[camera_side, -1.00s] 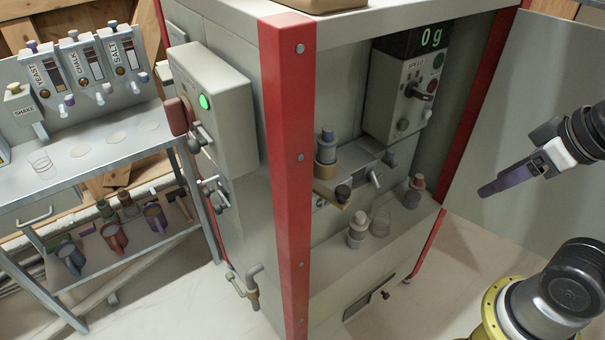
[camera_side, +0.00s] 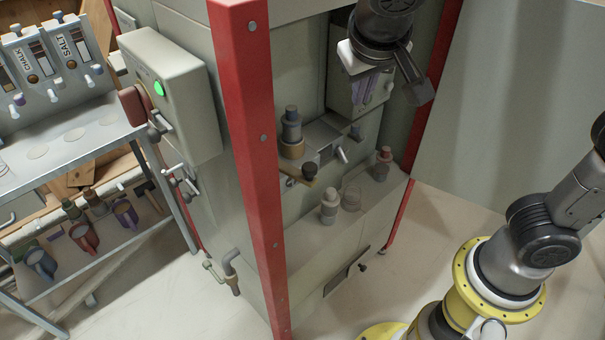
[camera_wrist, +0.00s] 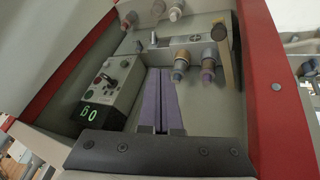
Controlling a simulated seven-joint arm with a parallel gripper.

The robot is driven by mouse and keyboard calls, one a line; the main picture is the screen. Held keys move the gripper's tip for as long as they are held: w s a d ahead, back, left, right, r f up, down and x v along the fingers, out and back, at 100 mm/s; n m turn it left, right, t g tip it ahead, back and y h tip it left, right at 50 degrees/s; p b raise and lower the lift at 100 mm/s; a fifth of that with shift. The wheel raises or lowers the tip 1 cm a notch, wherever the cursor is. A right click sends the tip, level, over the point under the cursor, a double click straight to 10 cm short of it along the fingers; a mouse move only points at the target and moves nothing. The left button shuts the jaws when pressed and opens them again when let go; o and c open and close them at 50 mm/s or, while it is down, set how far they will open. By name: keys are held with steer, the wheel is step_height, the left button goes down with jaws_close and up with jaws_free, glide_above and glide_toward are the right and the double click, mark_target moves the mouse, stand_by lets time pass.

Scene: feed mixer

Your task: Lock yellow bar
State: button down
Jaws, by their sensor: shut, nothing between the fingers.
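A tan-yellow bar (camera_side: 294,180) with a dark round knob (camera_side: 310,170) sticks out at the ledge inside the machine, beside a bottle-like part with a tan band. In the wrist view the bar (camera_wrist: 227,66) lies at the right, near the red post. My gripper (camera_side: 362,98), with purple fingers, is shut and empty. It hangs in the machine's opening in front of the control box, above and right of the bar and apart from it. In the wrist view the fingers (camera_wrist: 159,70) lie together, pointing toward the metal latch area (camera_wrist: 175,42).
The control box (camera_wrist: 108,90) with its "0 g" display is left of my fingers in the wrist view. A red post (camera_side: 250,150) borders the opening on the left.

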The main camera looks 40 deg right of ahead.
mark_target(303, 176)
steer(key=s+a+f+n, duration=0.1)
steer(key=a+f+n, duration=0.1)
steer(key=a, duration=0.6)
steer(key=s+a+f+n+t, duration=0.1)
steer(key=a+f+n, duration=0.2)
steer(key=a, duration=0.6)
steer(key=shift+s+f+t, duration=0.25)
steer(key=shift+f+t, duration=0.05)
steer(key=shift+f, duration=0.2)
steer(key=w+d+f, duration=0.1)
steer(key=d+f, duration=0.1)
steer(key=w+d+f, duration=0.2)
steer(key=d+f, duration=0.1)
steer(key=w+d+f, duration=0.2)
steer(key=f, duration=0.1)
steer(key=shift+w+d, duration=0.25)
steer(key=shift+d, duration=0.05)
